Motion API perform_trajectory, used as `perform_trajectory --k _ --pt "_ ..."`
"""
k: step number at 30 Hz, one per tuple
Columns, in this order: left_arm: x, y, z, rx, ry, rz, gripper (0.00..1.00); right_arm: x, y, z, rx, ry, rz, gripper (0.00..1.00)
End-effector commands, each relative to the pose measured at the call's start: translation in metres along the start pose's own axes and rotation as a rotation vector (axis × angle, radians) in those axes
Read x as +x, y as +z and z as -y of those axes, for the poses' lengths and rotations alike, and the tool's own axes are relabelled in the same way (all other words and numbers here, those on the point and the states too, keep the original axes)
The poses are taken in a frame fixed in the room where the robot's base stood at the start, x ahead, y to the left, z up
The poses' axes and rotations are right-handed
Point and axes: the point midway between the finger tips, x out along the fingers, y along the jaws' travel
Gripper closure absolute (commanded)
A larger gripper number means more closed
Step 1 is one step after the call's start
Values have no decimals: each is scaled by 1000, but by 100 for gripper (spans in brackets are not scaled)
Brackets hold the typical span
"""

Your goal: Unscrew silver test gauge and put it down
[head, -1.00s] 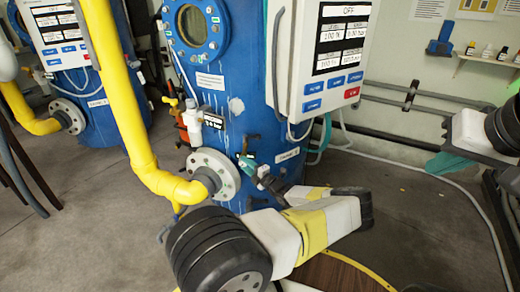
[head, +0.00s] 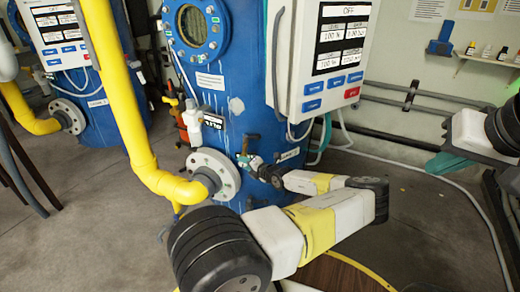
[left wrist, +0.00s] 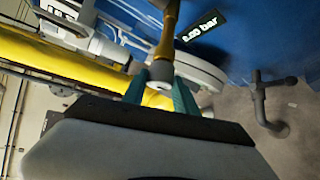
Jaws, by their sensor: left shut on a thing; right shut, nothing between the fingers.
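My left gripper (head: 243,160) is at the front of the blue tank, just right of the grey flange. In the left wrist view its two teal fingers (left wrist: 161,88) are shut around the pale silver end of a small round part, seemingly the silver test gauge (left wrist: 158,98). A brass-coloured stem runs up from it toward the tank. The grippers' dark body hides the gauge's lower part, and in the head view the fingers cover it. My right gripper (head: 448,164) is at the far right, shut and empty, away from the tank.
The blue tank (head: 240,80) carries a white control panel (head: 335,50) reading OFF. A thick yellow pipe (head: 125,90) curves down to the grey flange (head: 213,172). A small shelf (head: 487,61) with bottles is on the back wall. Grey floor is open at the right.

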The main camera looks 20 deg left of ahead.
Motion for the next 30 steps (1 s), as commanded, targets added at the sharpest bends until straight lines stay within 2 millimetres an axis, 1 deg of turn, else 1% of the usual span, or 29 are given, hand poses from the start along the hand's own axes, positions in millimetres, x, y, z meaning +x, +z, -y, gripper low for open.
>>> perform_trajectory --k 9,13,14,15,17,18,24,26,27,30 --pt "0 0 0 -11 -7 -1 100 0 0 0 0 0 0 100" --pt "1 -4 -2 -23 -18 -9 100 0 0 0 0 0 0 100" --pt "2 -4 -2 -28 -22 -11 62 0 0 0 0 0 0 100" --pt "2 -4 -2 -29 -23 -12 54 0 0 0 0 0 0 100" --pt "2 -4 -2 -29 -22 -12 42 0 0 0 0 0 0 100" --pt "1 -4 -2 -29 -22 -12 40 0 0 0 0 0 0 100" --pt "1 -4 -2 -29 -22 -11 40 0 0 0 0 0 0 100" --pt "1 -4 -1 -29 -23 -11 28 0 0 0 0 0 0 100" --pt "1 -4 -1 -29 -23 -11 26 0 0 0 0 0 0 100" --pt "1 -4 -1 -28 -23 -11 26 0 0 0 0 0 0 100"
